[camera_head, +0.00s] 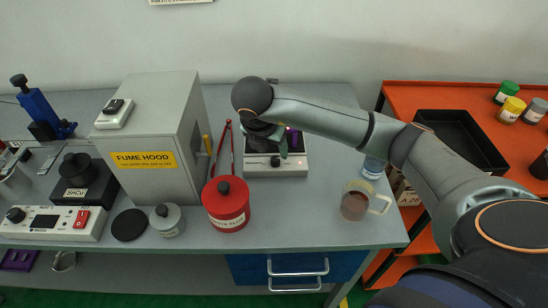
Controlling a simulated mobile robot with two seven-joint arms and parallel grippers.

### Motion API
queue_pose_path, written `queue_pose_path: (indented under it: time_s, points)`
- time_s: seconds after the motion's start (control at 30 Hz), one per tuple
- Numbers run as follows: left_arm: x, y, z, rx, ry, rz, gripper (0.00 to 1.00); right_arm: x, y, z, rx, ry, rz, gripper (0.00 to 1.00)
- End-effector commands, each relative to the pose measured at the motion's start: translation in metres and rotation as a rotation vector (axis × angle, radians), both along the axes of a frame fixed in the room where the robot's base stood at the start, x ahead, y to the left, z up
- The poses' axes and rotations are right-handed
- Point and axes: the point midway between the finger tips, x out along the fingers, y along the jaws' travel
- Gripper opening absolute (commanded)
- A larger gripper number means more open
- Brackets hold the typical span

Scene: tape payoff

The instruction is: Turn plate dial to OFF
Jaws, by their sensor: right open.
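A white, box-shaped unit that looks like the plate (290,171) stands on the grey bench right of the fume hood. A small dark dial (275,161) shows on its front face. The dial's marks are too small to read. My right arm reaches in from the right, and its gripper (281,147) is over the unit, close behind or above the dial. The gripper is open. Its fingers are small and partly hidden by my wrist, so I cannot tell if they touch the dial. My left gripper is not in view.
The fume hood (160,130) stands left of the unit. A red pot (226,208) and red tongs (226,140) are near its left side. A glass mug (357,203) stands at the front right. A control box (52,222) with a red switch is far left.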

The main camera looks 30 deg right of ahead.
Motion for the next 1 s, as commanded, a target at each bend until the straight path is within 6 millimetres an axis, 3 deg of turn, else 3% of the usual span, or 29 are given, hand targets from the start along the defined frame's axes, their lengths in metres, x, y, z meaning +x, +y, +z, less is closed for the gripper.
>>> queue_pose_path:
  time_s: [0.3,0.7,1.0]
  points:
    - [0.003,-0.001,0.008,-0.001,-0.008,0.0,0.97,0.011,-0.015,-0.043,0.0,0.0,0.0,0.61]
    - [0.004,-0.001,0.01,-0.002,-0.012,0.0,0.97,0.013,-0.018,-0.05,0.0,-0.002,0.001,0.61]
    - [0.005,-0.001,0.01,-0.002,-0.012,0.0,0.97,0.013,-0.018,-0.05,0.0,-0.002,0.001,0.29]
